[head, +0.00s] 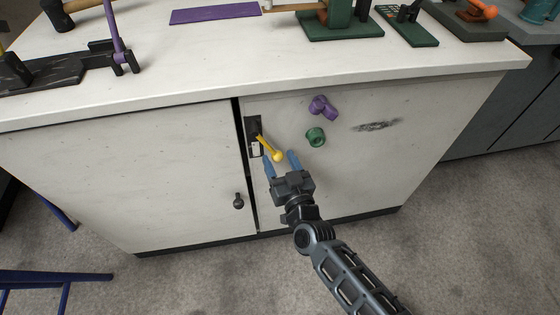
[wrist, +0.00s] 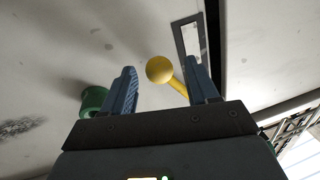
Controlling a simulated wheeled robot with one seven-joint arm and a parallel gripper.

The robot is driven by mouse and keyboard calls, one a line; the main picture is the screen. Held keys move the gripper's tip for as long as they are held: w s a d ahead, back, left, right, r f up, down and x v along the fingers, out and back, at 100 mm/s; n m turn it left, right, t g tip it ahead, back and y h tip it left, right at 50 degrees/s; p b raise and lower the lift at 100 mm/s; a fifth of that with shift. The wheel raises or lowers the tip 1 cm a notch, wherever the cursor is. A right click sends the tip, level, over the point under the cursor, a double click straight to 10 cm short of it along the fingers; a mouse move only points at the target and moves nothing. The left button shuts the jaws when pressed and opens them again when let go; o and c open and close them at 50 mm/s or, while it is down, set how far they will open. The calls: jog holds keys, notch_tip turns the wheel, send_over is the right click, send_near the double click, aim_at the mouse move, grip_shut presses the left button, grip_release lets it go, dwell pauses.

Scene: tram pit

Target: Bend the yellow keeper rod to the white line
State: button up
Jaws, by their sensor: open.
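The yellow keeper rod (head: 267,148) sticks out from a dark plate (head: 253,135) on the cabinet front, slanting down to the right and ending in a ball. In the wrist view the ball end of the rod (wrist: 160,70) shows between my fingertips, with its shaft running behind the right finger. My gripper (head: 281,163) is open, its blue fingers just below and around the ball in the head view. I cannot tell whether a finger touches the rod. A small white patch (head: 255,149) shows low on the plate; the white line itself is not clear.
A purple knob (head: 322,108) and a green knob (head: 316,137) are on the cabinet door right of the rod. A dark knob (head: 238,201) sits on the left door. The white countertop (head: 220,50) overhangs above, carrying several tools. Open floor lies in front.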

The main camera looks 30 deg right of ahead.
jog(key=shift+w, duration=0.1)
grip_shut()
dwell(0.5)
